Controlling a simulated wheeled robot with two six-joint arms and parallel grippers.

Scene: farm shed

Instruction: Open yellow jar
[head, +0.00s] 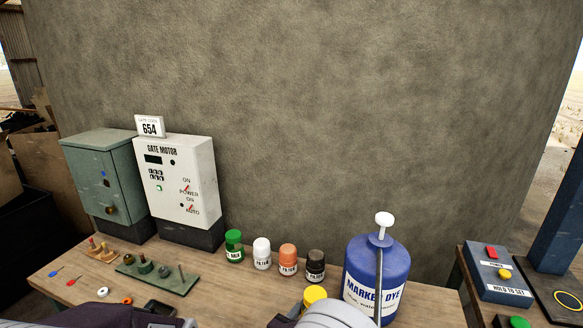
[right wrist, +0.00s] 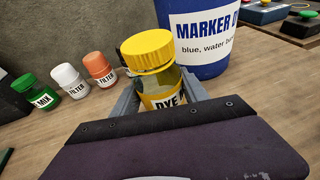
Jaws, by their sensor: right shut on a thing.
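The yellow jar (right wrist: 165,88) has a ribbed yellow lid (right wrist: 148,50), a clear body and a label reading DYE. It stands with the lid on top, slightly tilted in the right wrist view. My right gripper (right wrist: 165,92) is shut on the jar body below the lid, one grey finger on each side. My left gripper is not in view; only part of my left arm shows at the bottom left edge.
A large blue MARKER DYE container (head: 377,270) with a white pump stands close beside the jar. Green (head: 234,246), white (head: 262,253), orange (head: 288,260) and black (head: 315,265) jars stand in a row behind. A green peg board (head: 160,277) lies left. Bare wood shows between.

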